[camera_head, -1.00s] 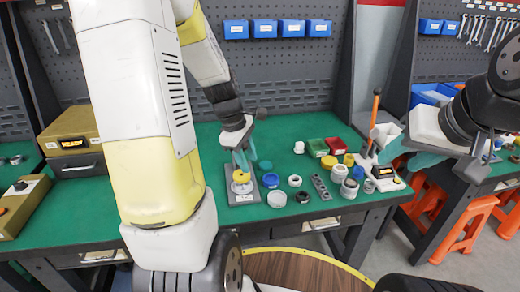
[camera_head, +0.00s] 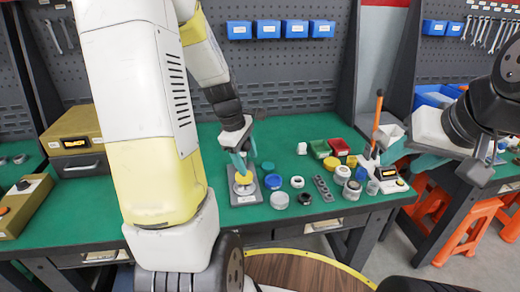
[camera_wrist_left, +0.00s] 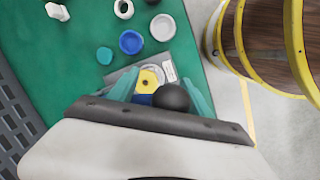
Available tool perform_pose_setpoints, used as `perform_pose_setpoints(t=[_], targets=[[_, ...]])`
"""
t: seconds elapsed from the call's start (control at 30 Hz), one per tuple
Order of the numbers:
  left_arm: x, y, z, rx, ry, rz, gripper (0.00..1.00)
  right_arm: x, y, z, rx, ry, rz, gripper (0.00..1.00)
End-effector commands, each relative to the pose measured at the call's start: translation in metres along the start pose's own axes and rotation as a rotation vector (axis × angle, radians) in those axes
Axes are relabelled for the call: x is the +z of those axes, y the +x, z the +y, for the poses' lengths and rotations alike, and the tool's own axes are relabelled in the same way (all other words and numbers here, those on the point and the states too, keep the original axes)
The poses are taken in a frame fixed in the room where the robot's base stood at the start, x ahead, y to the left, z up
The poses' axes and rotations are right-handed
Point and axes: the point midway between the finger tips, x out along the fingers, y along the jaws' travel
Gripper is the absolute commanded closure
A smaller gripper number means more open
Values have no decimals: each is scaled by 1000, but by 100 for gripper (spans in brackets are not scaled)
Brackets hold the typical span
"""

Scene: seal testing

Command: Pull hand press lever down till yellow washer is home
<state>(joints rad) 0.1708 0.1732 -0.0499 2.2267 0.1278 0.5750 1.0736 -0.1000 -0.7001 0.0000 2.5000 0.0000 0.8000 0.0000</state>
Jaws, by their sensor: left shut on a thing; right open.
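The hand press has a grey base plate (camera_head: 243,198) on the green bench, left of the loose parts. The yellow washer (camera_head: 243,179) sits on the press's post, below my left gripper. It also shows in the left wrist view (camera_wrist_left: 149,78). My left gripper (camera_head: 242,163), with teal fingers, is low over the press. In the left wrist view a round black knob (camera_wrist_left: 172,97), apparently the lever's, is between its fingers, and the gripper is shut on it. The lever's arm is mostly hidden. My right gripper (camera_head: 458,160) is open and empty at the far right.
Several rings and caps, including a blue cap (camera_head: 273,182) and a white cup (camera_head: 279,200), stand just right of the press. The bench's back middle is clear.

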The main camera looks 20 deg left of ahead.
Motion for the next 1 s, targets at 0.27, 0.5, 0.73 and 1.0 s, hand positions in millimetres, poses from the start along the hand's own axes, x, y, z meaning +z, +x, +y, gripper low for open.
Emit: perform_pose_setpoints(t=[0.27, 0.5, 0.73, 1.0], targets=[[4, -16, -11, -1, -3, 0, 49, 0, 0, 0, 0, 0, 0, 55], [10, -30, -20, -2, -2, -1, 49, 0, 0, 0, 0, 0, 0, 55], [14, -43, -29, -4, -4, -1, 49, 0, 0, 0, 0, 0, 0, 55], [19, -58, -39, -6, -5, -1, 49, 0, 0, 0, 0, 0, 0, 55]])
